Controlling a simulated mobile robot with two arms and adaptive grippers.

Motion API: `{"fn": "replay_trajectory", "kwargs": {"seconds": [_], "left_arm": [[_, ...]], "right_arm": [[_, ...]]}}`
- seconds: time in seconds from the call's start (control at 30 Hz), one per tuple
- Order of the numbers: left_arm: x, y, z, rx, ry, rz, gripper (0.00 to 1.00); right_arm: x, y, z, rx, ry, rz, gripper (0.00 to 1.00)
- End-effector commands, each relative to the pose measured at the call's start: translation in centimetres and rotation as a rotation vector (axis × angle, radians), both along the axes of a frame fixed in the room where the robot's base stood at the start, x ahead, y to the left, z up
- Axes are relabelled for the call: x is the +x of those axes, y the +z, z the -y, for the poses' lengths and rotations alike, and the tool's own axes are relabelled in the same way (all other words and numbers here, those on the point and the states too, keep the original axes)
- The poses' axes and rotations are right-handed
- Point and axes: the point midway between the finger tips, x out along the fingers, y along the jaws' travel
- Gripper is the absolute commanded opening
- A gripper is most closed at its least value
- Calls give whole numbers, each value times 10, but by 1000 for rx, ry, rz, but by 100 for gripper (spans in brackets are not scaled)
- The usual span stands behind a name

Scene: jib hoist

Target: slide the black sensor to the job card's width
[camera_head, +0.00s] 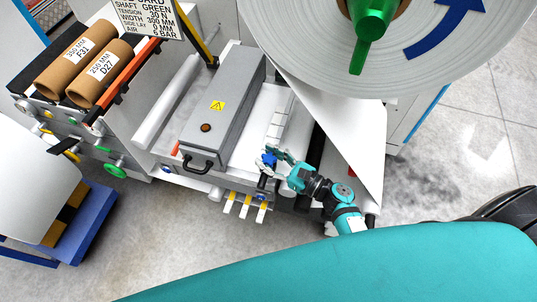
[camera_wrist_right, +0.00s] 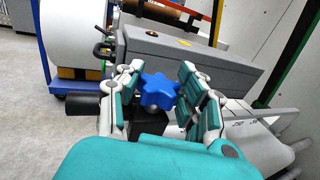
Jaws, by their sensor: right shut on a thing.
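My right gripper (camera_head: 275,157) is closed around a blue star-shaped knob (camera_head: 267,159), beside the grey machine box. In the right wrist view the blue knob (camera_wrist_right: 159,92) sits between the fingers (camera_wrist_right: 160,76), above a black block (camera_wrist_right: 150,122). A black cylinder (camera_wrist_right: 84,104), which looks like the sensor's end, sticks out to the left. In the head view the black sensor (camera_head: 262,182) shows just below the knob; the hand partly hides it. The job card (camera_head: 150,17) reads green shaft, 30 N, width 300 mm, side lay 0 mm, 6 bar; its top is cut off.
A grey box (camera_head: 222,98) with a black handle stands left of the hand. A pale marked strip (camera_head: 279,117) lies behind the hand. A large white roll (camera_head: 440,45) with a hanging web is close on the right. Yellow-and-white tabs (camera_head: 245,208) stick out below.

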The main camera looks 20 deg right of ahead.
Motion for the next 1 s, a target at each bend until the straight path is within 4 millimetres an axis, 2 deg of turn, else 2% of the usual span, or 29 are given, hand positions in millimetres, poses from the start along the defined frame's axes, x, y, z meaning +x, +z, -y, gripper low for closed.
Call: {"fn": "replay_trajectory", "kwargs": {"seconds": [0.3, 0.83, 0.87, 1.0], "left_arm": [[0, 0, 0, 0, 0, -1, 40], [-1, 0, 0, 0, 0, -2, 40], [-1, 0, 0, 0, 0, -2, 40], [-1, 0, 0, 0, 0, -2, 40]], "right_arm": [[0, 1, 0, 3, -119, 1, 4], [1, 1, 0, 2, -141, 3, 4], [1, 1, 0, 2, -140, 3, 39], [1, 1, 0, 2, -140, 3, 57]]}}
